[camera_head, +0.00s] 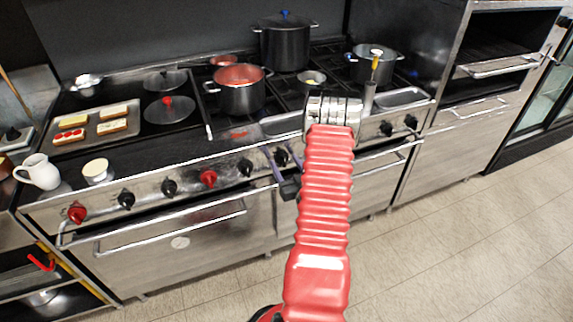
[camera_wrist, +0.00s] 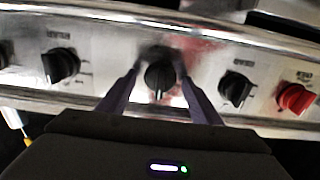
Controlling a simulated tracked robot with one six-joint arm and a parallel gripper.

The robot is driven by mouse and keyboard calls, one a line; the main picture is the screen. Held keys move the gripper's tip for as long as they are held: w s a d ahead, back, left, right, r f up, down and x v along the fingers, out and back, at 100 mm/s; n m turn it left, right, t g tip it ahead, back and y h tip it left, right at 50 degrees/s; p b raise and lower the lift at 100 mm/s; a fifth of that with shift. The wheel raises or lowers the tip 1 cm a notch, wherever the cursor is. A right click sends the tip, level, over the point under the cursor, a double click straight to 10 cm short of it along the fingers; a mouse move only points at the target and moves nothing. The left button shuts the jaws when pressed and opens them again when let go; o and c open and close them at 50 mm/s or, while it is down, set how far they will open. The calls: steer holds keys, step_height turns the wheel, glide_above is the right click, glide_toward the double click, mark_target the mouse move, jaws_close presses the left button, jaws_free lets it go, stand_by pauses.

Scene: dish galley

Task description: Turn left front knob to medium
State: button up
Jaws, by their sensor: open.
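A row of black and red knobs runs along the steel front panel (camera_head: 225,181) of the stove. My gripper (camera_head: 281,150) is at this panel, right of the middle of the row. In the wrist view my gripper (camera_wrist: 158,82) is open, with one purple finger on each side of a black knob (camera_wrist: 160,73). I cannot tell whether the fingers touch it. A light mark on this knob points to the bottom of the picture. Its neighbours there are a black knob (camera_wrist: 236,89) and a red knob (camera_wrist: 295,99) to the right, and another black knob (camera_wrist: 60,66) to the left.
An open pot of red food (camera_head: 240,98), a tall dark pot (camera_head: 285,46) and a smaller pot (camera_head: 374,68) stand on the stove. A white jug (camera_head: 38,172) and a tray of bread (camera_head: 97,128) are at the left. Oven handles (camera_head: 170,225) project below the panel.

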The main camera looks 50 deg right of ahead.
steer(key=shift+c, duration=0.4)
steer(key=c, duration=0.9)
steer(key=shift+s+d, duration=0.1)
steer(key=shift+d, duration=0.15)
steer(key=shift+c, duration=0.4)
steer(key=shift+a, duration=0.15)
